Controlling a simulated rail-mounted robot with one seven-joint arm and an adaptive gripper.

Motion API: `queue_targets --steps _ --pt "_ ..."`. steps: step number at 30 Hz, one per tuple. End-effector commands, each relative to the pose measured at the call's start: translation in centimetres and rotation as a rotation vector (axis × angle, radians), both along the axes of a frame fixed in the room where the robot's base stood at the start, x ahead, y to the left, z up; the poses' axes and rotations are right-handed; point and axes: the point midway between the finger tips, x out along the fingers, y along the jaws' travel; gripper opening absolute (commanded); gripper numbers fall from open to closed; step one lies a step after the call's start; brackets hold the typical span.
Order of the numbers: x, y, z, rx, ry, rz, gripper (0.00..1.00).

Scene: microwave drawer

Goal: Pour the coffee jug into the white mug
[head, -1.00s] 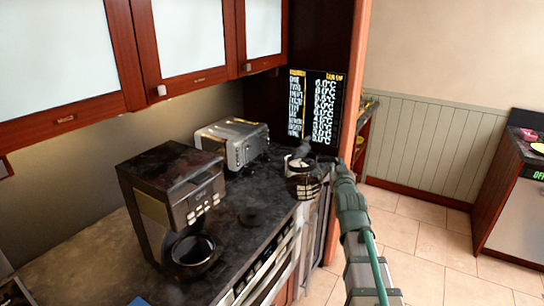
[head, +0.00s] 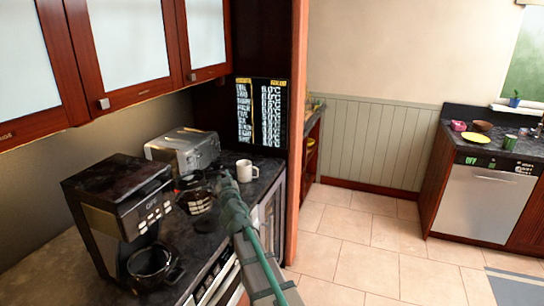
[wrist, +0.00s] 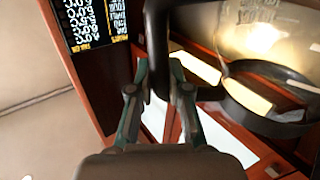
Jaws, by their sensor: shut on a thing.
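The white mug (head: 247,170) stands upright on the dark counter at its far end, below the dark board. A glass coffee jug with black parts (head: 200,197) is just left of and nearer than the mug, apart from it in the picture. My gripper (head: 224,184) is right of this jug. In the wrist view my gripper (wrist: 158,95) is shut on the jug's black handle, and the jug's glass body (wrist: 265,45) is at the upper right. I cannot tell the jug's exact tilt or height above the counter, or what is inside the mug.
A silver toaster (head: 183,151) is behind the held jug. The board (head: 261,113) and red-brown panel (head: 296,120) bound the counter's far end. Cabinets (head: 130,45) hang above.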

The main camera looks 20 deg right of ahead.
Motion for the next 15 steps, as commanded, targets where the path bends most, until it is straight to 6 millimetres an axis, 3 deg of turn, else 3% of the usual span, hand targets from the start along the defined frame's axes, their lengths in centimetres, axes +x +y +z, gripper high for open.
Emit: queue_targets --steps 11,15 --pt "2.4 -2.7 -2.3 0.014 -0.002 -0.118 0.00" --pt "4.1 -5.5 -3.8 0.026 -0.007 -0.250 0.00"
